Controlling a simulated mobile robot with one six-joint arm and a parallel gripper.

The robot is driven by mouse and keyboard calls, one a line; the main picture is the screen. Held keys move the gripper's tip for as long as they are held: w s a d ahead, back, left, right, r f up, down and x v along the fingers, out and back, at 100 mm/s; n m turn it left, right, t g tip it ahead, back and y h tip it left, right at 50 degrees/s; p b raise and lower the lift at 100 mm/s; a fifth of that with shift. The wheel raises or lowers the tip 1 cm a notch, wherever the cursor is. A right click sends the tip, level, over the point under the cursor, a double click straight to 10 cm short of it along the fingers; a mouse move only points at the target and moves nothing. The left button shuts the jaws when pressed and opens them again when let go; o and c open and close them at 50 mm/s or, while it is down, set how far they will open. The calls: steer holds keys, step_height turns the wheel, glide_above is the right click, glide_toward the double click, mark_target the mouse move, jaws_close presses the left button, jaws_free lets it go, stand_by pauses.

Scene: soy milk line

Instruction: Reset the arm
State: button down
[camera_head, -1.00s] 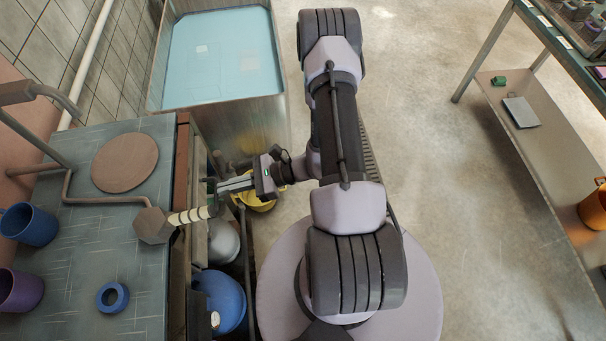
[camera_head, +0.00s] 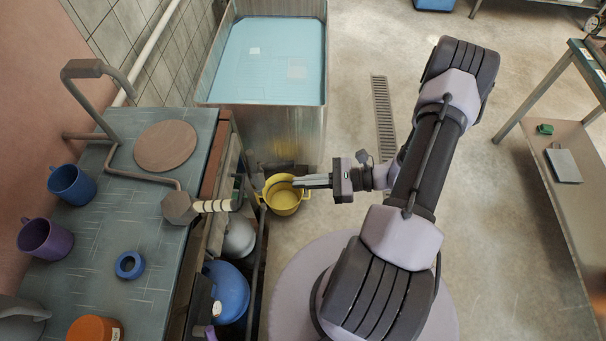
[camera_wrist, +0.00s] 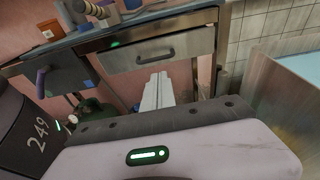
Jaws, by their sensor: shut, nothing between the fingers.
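My gripper (camera_head: 300,181) is shut and empty. In the head view it points left from my arm, above the floor and close to the yellow pot (camera_head: 283,195). It does not hold the pot; I cannot tell the height between them. In the wrist view my shut gripper fingers (camera_wrist: 157,92) point at the front of the counter, below a grey drawer (camera_wrist: 150,55) with a handle.
The counter (camera_head: 150,225) at left bears a round brown board (camera_head: 166,146), a blue mug (camera_head: 72,184), a purple mug (camera_head: 45,238) and a blue ring (camera_head: 130,265). A water-filled basin (camera_head: 270,65) stands behind. A shelf table (camera_head: 560,200) is at right.

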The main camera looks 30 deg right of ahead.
steer(key=s+a+r+n+g+h+b, duration=0.1)
steer(key=s+a+r+n+h, duration=0.1)
steer(key=r+n, duration=0.5)
steer(key=s+a+r+n+g+h, duration=0.1)
steer(key=s+a+r+n+h, duration=0.2)
steer(key=r, duration=0.8)
steer(key=s+a+r+n+g+h+b, duration=0.1)
steer(key=s+a+r+n+h, duration=0.2)
steer(key=a+r+n+h, duration=0.2)
step_height(320, 180, up, 4)
steer(key=a+n, duration=0.3)
steer(key=n, duration=0.2)
steer(key=shift+r+n+h+b, duration=0.25)
steer(key=shift+n+h+b, duration=0.05)
steer(key=shift+h+b, duration=0.1)
steer(key=shift+d, duration=0.1)
